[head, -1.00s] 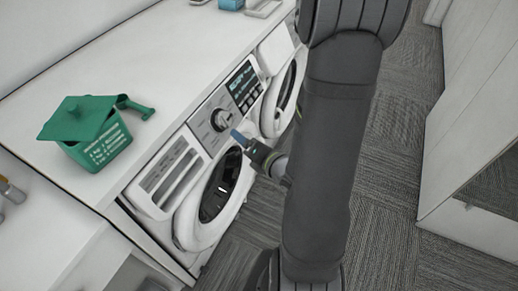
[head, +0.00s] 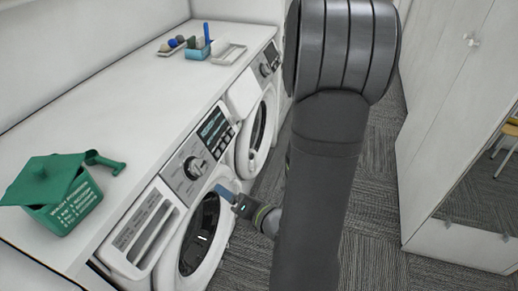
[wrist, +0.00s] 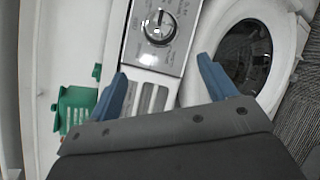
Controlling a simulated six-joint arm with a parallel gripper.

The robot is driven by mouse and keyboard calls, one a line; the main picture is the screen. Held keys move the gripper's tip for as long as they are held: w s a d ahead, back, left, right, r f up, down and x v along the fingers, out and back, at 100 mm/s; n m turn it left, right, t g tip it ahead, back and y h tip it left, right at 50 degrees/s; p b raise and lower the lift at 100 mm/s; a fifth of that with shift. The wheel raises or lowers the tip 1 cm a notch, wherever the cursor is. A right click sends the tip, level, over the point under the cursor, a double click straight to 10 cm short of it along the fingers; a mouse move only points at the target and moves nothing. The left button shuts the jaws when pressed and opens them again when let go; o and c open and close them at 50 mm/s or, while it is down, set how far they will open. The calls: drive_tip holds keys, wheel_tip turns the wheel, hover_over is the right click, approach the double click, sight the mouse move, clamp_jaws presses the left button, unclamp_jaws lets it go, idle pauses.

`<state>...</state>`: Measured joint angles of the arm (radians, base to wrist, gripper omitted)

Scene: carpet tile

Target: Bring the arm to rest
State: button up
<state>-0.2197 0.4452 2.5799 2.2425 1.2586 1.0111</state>
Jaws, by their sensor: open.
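My gripper (wrist: 162,95) is open and empty in the wrist view, its two blue fingers spread apart. In that view the detergent drawer and the dial panel of the near washing machine lie beyond the fingers. In the head view my gripper (head: 228,194) is in front of the near washing machine (head: 205,240), close to its door and below the dial. Part of my arm hides what lies behind it. I cannot tell from these views whether a finger touches the machine.
A green box (head: 68,205) with a lid and scoop stands on the white counter (head: 120,110). A second washer (head: 257,135) is beyond the near one. Small items and trays (head: 200,48) lie at the counter's far end. A white cabinet (head: 450,130) stands right; carpet lies between.

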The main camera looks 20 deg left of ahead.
sight(203, 170)
drive_tip(key=x, duration=1.7)
drive_tip(key=shift+a, duration=0.15)
drive_tip(key=shift+d, duration=0.3)
drive_tip(key=v, duration=1.7)
drive_tip(key=x, duration=1.8)
drive_tip(key=shift+f, duration=0.1)
drive_tip(key=shift+d+n+y, duration=0.2)
drive_tip(key=shift+n+y, duration=0.1)
drive_tip(key=shift+n, duration=0.3)
drive_tip(key=n+g+y, duration=0.1)
drive_tip(key=n, duration=0.2)
drive_tip(key=n+g+y, duration=0.1)
drive_tip(key=n, duration=0.1)
drive_tip(key=shift+w+d+f+n, duration=0.1)
drive_tip(key=shift+w+f+n, duration=0.1)
drive_tip(key=shift+n, duration=0.2)
drive_tip(key=n+g, duration=0.1)
drive_tip(key=n, duration=0.1)
drive_tip(key=n+g+y, duration=0.1)
drive_tip(key=n, duration=0.2)
drive_tip(key=n+g+y, duration=0.1)
drive_tip(key=n, duration=0.1)
drive_tip(key=shift+w+n+g, duration=0.3)
drive_tip(key=shift+n+g, duration=0.1)
